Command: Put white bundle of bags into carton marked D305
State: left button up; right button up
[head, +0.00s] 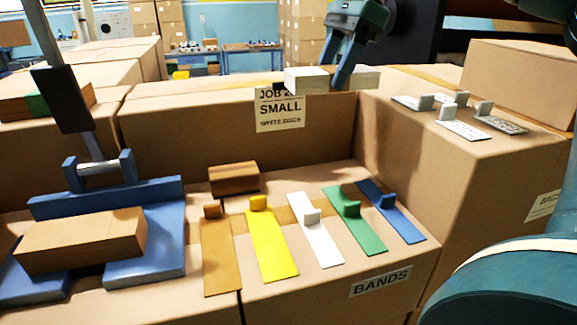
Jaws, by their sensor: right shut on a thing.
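My right gripper (341,76) reaches down from the top middle in the head view and is shut on the white bundle of bags (304,75). The bundle sticks out on both sides of the finger, with its right part greyer. It shows just above the sign reading "JOB", "SMALL" and "WHITE BAGS" (280,110); whether it touches the carton there I cannot tell. My left gripper is not in view. No mark D305 is readable on any carton.
A blue press (160,225) with a dark lever holds a brown bundle (85,240) at left. Several coloured band strips lie on the carton marked BANDS (335,300). White and grey tagged pieces lie on the right carton (420,175). A brown block (234,179) stands behind the strips.

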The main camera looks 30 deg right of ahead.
aim_at(319, 176)
notch_tip(319, 176, down, 18)
jog(key=shift+r+p, duration=0.25)
jog(key=shift+p, duration=0.45)
jog(key=shift+f, duration=0.15)
jog(key=o, duration=1)
jog(key=shift+o, duration=0.2)
